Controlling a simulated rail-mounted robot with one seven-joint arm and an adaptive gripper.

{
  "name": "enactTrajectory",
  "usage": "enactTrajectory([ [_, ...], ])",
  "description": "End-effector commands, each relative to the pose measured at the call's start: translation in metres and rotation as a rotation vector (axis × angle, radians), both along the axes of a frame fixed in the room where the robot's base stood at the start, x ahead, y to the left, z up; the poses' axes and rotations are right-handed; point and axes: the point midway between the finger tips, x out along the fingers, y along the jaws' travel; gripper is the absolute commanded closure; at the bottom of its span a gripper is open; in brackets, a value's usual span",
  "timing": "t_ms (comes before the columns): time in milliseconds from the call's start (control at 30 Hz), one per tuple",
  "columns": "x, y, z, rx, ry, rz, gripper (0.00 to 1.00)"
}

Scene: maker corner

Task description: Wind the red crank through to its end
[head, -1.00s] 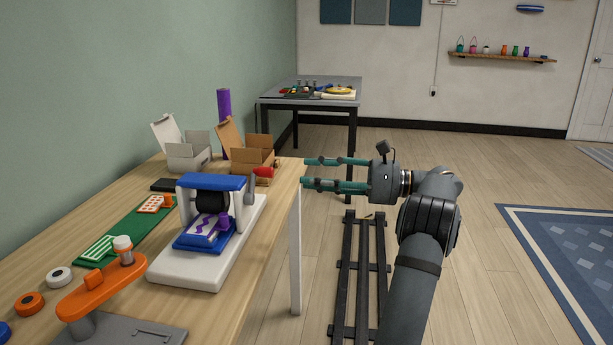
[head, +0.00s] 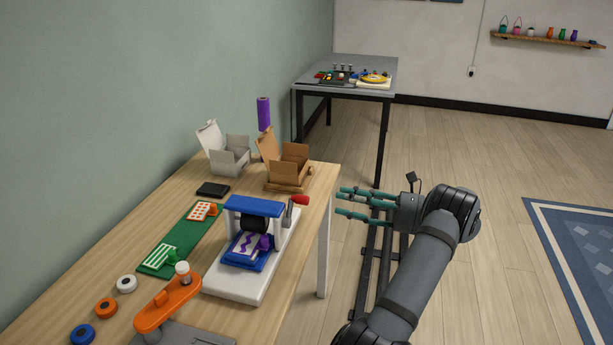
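The red crank handle (head: 300,200) sits on a grey crank arm (head: 287,214) at the right side of a small roller press. The press has a blue top bar (head: 254,206), a black roller (head: 255,223) and a white base (head: 233,287). The handle is at the upper end of the crank arm, sticking out to the right. My gripper (head: 339,202) is open and empty, with teal fingers pointing left towards the handle. In the picture a gap shows between fingertips and handle; they do not appear to touch.
An orange lever tool (head: 168,303) stands in front of the press. A green strip (head: 178,244) lies to its left. A cardboard box (head: 289,171) and a white box (head: 230,160) stand behind it. Floor shows right of the table edge.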

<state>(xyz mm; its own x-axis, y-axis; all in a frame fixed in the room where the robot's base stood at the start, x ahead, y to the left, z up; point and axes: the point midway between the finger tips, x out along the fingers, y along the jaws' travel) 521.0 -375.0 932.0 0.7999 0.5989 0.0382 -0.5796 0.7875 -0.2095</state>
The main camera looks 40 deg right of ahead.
Motion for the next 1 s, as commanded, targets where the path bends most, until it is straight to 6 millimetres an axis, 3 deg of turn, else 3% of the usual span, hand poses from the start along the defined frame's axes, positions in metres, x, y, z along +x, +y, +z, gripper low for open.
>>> enactTrajectory([
  [100,-0.002,0.011,-0.015,0.110,0.127,0.039,0.61],
  [333,0.005,0.017,-0.016,0.182,0.191,0.043,0.61],
  [700,0.055,0.058,-0.015,0.180,0.189,0.044,0.61],
  [1000,0.077,0.075,-0.016,0.179,0.188,0.040,0.61],
])
